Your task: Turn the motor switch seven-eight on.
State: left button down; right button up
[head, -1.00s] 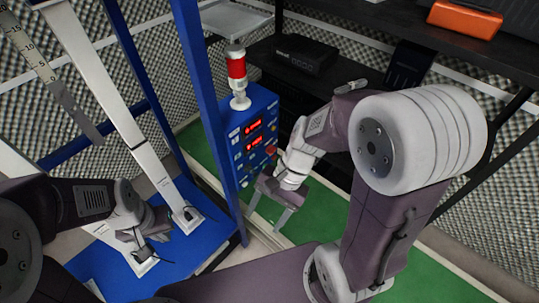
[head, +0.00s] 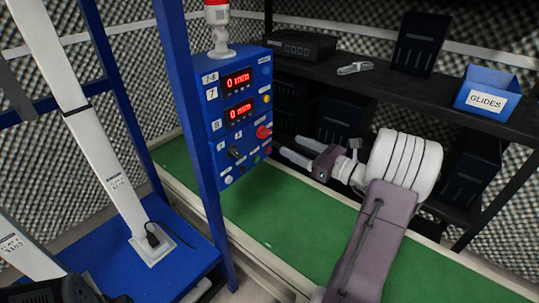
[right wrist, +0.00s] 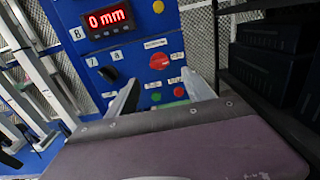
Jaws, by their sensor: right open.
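The blue control box (head: 220,165) stands left of centre in the head view. The motor switch seven-eight seems to be the black rotary knob (head: 234,153) on its lower front. In the right wrist view the knob (right wrist: 108,73) lies below labels 7 and 8; its exact setting is unclear. My right gripper (head: 277,146) is open and empty, just right of the box, its fingers toward the panel and right of the knob. In the right wrist view its fingertips (right wrist: 160,92) frame the lower buttons. A dark part at the bottom left may be my left gripper.
The upper display (head: 237,80) and lower display (head: 240,111) both read 0 mm. A red button (head: 264,132) sits right of the knob. A blue post (head: 190,120) rises close to the box's left side. Dark shelving with a GLIDES bin (head: 487,93) stands right.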

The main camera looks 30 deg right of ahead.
aim_at(268, 134)
jog(key=b+x, duration=0.1)
jog(key=x, duration=0.7)
jog(key=shift+a+b, duration=0.15)
jog(key=shift+b, duration=0.2)
jog(key=shift+w+a+r, duration=0.15)
jog(key=shift+w, duration=0.35)
grip_shut()
